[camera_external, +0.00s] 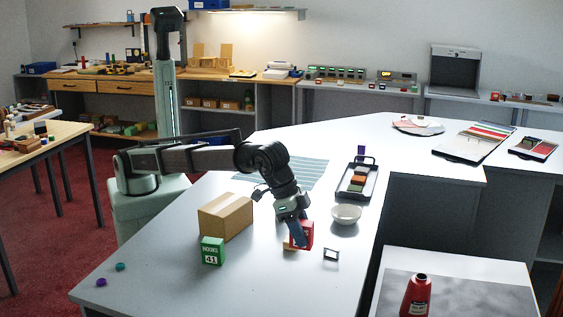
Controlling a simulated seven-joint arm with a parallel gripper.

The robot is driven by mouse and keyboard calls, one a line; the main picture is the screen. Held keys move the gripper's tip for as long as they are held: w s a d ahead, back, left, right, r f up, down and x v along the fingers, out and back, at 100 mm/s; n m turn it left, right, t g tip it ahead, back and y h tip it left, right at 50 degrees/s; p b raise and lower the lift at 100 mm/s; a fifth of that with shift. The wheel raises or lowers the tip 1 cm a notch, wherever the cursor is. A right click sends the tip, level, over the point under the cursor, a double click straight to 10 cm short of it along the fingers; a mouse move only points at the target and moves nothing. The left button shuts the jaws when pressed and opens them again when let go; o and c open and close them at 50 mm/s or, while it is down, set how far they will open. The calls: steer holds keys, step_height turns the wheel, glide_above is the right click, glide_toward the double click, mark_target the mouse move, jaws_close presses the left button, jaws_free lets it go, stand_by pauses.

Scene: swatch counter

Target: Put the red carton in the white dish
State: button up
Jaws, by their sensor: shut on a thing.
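The red carton (308,233) stands on the grey counter, right of the picture's middle. My gripper (299,240) points down at it and is shut on it, with a finger across its left side. I cannot tell whether the carton's base still touches the counter. The white dish (346,214) is a round bowl on the counter, just right of and behind the carton. It looks empty.
A cardboard box (225,217) and a green carton (212,251) stand left of my gripper. A small yellowish block (288,244) sits beside the red carton.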

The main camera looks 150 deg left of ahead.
steer(key=shift+r, duration=0.4)
steer(key=shift+s+a+r, duration=0.1)
steer(key=shift+a+r, duration=0.05)
steer(key=shift+a, duration=0.05)
steer(key=s+a+n, duration=0.1)
steer(key=s+a, duration=0.2)
steer(key=a, duration=0.5)
steer(key=s+a+n, duration=0.1)
steer(key=s+a, duration=0.3)
steer(key=a, duration=0.4)
steer(key=r+n+g, duration=0.1)
steer(key=n, duration=0.1)
glide_above(347, 205)
steer(key=w+d, duration=0.1)
steer(key=w, duration=0.3)
steer(key=shift+s+d+f+m+t, duration=0.25)
steer(key=shift+f+m, duration=0.4)
steer(key=shift+f, duration=1.05)
steer(key=shift+w+d+f+m+t, duration=0.25)
steer(key=shift+f+m, duration=0.45)
steer(key=shift+f, duration=0.95)
steer(key=shift+s+d+f+m, duration=0.15)
steer(key=shift+d+f+m, duration=0.35)
steer(key=shift+f, duration=1.2)
steer(key=shift+a+f, duration=0.1)
steer(key=shift+a, duration=0.05)
steer(key=o, duration=0.8)
